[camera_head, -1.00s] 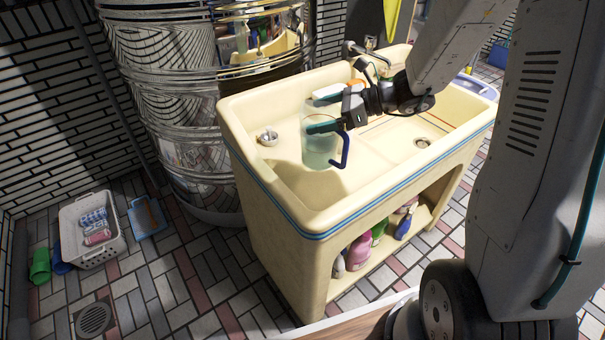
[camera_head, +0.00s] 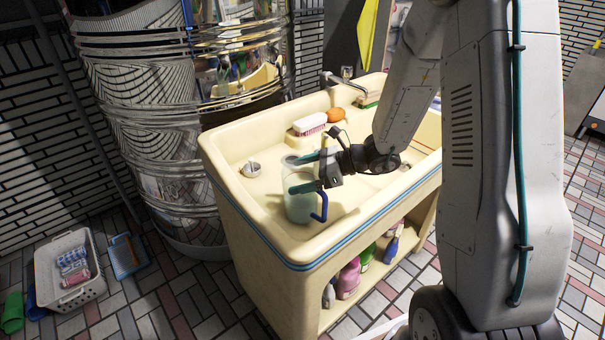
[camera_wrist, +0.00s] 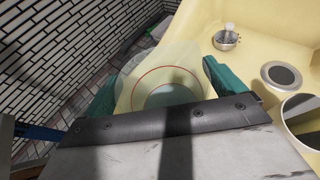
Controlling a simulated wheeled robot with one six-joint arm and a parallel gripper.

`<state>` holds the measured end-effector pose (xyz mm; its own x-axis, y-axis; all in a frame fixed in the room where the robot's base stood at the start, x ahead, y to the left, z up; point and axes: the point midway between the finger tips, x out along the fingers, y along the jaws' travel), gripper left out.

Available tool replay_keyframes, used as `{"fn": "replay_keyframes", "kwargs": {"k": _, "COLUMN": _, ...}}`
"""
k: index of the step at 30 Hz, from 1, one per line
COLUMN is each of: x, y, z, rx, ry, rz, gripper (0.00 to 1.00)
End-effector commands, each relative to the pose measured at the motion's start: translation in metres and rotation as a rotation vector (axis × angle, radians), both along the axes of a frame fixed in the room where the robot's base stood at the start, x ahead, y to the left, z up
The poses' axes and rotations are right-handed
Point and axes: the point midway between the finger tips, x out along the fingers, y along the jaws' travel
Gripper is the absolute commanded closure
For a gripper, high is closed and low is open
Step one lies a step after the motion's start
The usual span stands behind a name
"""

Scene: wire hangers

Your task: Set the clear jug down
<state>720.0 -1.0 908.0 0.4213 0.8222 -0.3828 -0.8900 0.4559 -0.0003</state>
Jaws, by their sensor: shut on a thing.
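The clear jug (camera_head: 299,203) has a pale greenish see-through body and a blue handle (camera_head: 321,207) facing the front right. It is upright in the left part of the cream sink (camera_head: 222,149). My gripper (camera_head: 303,172) is shut on the jug's upper body, with a teal finger on each side. In the wrist view the jug (camera_wrist: 165,82) shows from above between the teal fingers, with a red ring inside it. Whether its base touches the sink cannot be told.
A small metal strainer (camera_head: 251,169) sits left of the jug. Bottles (camera_head: 348,279) stand on the shelf below. A basket (camera_head: 69,268) is on the floor at left.

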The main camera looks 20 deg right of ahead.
Motion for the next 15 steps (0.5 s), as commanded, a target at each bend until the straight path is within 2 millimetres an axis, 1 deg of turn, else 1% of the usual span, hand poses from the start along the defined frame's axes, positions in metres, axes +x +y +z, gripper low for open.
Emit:
{"fn": "replay_keyframes", "kwargs": {"k": 2, "x": 0.0, "y": 0.0, "z": -0.002, "rx": 0.001, "ry": 0.0, "rz": 0.0, "gripper": 0.63}}
{"fn": "replay_keyframes", "kwargs": {"k": 3, "x": 0.0, "y": 0.0, "z": -0.002, "rx": 0.0, "ry": 0.001, "rz": 0.0, "gripper": 0.0}}
{"fn": "replay_keyframes", "kwargs": {"k": 11, "x": 0.0, "y": 0.0, "z": 0.001, "rx": 0.0, "ry": 0.0, "rz": 0.0, "gripper": 0.0}}
{"fn": "replay_keyframes", "kwargs": {"k": 15, "x": -0.006, "y": -0.013, "z": 0.007, "rx": 0.001, "ry": -0.001, "rz": -0.003, "gripper": 0.0}}
